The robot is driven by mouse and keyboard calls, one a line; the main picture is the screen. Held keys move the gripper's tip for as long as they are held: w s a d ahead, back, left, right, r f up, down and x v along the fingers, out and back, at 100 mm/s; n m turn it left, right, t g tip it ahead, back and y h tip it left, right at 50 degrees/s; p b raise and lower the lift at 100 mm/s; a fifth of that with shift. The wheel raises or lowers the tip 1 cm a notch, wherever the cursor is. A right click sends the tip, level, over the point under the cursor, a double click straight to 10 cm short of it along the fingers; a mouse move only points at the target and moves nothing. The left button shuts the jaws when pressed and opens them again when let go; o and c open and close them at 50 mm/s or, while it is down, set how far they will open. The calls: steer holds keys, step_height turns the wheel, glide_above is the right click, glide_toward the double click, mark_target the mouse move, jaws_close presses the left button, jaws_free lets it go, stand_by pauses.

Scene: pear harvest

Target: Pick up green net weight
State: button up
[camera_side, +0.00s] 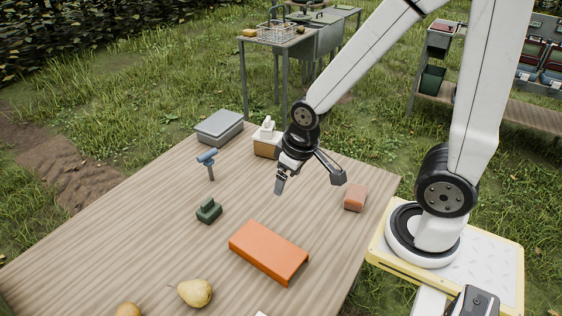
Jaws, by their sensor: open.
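The green net weight (208,211) is a small dark green block with a raised top part. It sits upright on the wooden table (150,215), left of the middle of the side view. My gripper (308,186) is open and empty, with its fingers spread. It hangs above the table, to the right of the green net weight and apart from it.
An orange box (268,252) lies in front of the weight, and a blue-handled tool (208,163) stands behind it. A grey box (219,127), a tan box with a white top (267,140), a reddish block (355,197) and a pear (195,292) are also on the table.

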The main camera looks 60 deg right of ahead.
steer(key=shift+c, duration=0.7)
steer(key=w+f+m+y, duration=0.4)
steer(key=w+f+m, duration=0.1)
steer(key=w+m, duration=0.1)
steer(key=w+f+m+g+y, duration=0.1)
steer(key=w+f+m+y, duration=0.4)
steer(key=w, duration=0.1)
steer(key=w+f+m+y, duration=0.4)
steer(key=w+f+m, duration=0.1)
steer(key=w+m, duration=0.1)
steer(key=shift+w+d+f+m, duration=0.2)
steer(key=shift+d+f+m, duration=0.1)
steer(key=shift+d+f, duration=0.1)
steer(key=w+d+f+m+t+y, duration=0.1)
steer(key=m+t, duration=0.1)
steer(key=w+d+f+m+t+y, duration=0.1)
steer(key=d+f+t+y, duration=0.1)
steer(key=shift+w+d+f+m, duration=0.2)
steer(key=shift+w+f+m, duration=0.1)
steer(key=shift+w+m, duration=0.1)
steer(key=shift+w+d+f+m+t+y, duration=0.1)
steer(key=shift+d+f+m+t+y, duration=0.25)
steer(key=shift+d+m+t, duration=0.2)
steer(key=shift+a, duration=0.15)
